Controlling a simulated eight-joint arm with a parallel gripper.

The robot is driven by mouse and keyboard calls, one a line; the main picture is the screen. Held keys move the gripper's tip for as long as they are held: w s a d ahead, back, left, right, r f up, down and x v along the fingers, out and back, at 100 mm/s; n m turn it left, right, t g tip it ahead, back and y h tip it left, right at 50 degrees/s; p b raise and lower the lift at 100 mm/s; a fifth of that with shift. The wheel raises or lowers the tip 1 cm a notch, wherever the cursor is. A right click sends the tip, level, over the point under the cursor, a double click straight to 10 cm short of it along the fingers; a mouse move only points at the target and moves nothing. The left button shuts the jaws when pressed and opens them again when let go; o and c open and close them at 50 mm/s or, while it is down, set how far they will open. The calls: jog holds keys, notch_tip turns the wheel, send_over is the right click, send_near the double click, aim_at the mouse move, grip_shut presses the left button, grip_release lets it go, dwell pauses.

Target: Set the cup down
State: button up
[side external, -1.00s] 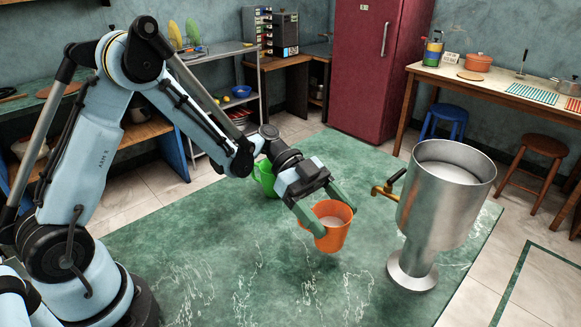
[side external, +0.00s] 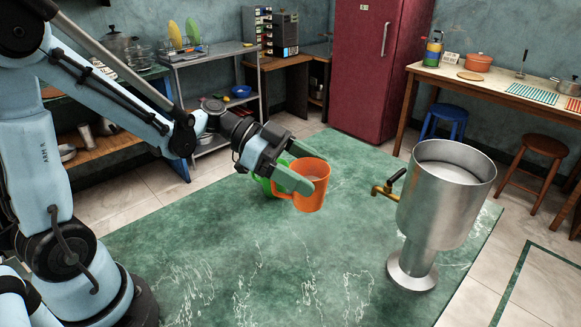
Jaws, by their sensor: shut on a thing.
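An orange cup (side external: 313,194) with a pale filling is upright in my gripper (side external: 300,182).
A metal urn (side external: 438,200) with a brass tap (side external: 385,190) stands on the tabletop at the right. The front and middle of the tabletop are clear. A red fridge (side external: 375,70), shelves and a side table with pots stand beyond.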

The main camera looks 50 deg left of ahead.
jog(key=a+r+n+t+y, duration=0.3)
jog(key=a+r+n+y, duration=0.15)
jog(key=r, duration=0.25)
jog(key=a+r+n+t+y, duration=0.3)
jog(key=r+n+t+y, duration=0.15)
jog(key=r, duration=0.25)
jog(key=d+f+h, duration=0.1)
jog(key=d+f, duration=0.1)
jog(key=f, duration=0.2)
jog(key=d+f+m+g+h, duration=0.1)
jog(key=d+f, duration=0.1)
jog(key=f, duration=0.3)
jog(key=s+d+f+h, duration=0.1)
jog(key=d+f, duration=0.1)
jog(key=f, duration=0.3)
jog(key=shift+d+m+g, duration=0.15)
jog(key=shift+m+g, duration=0.1)
jog(key=shift+m, duration=0.15)
jog(key=s+d+m+g+h, duration=0.3)
jog(key=d+m+g+h, duration=0.3)
jog(key=d+m, duration=0.15)
jog(key=g, duration=0.1)
send_over(308, 229)
notch_tip(308, 229, down, 6)
jog(key=shift+m, duration=0.25)
jog(key=shift+f, duration=2.2)
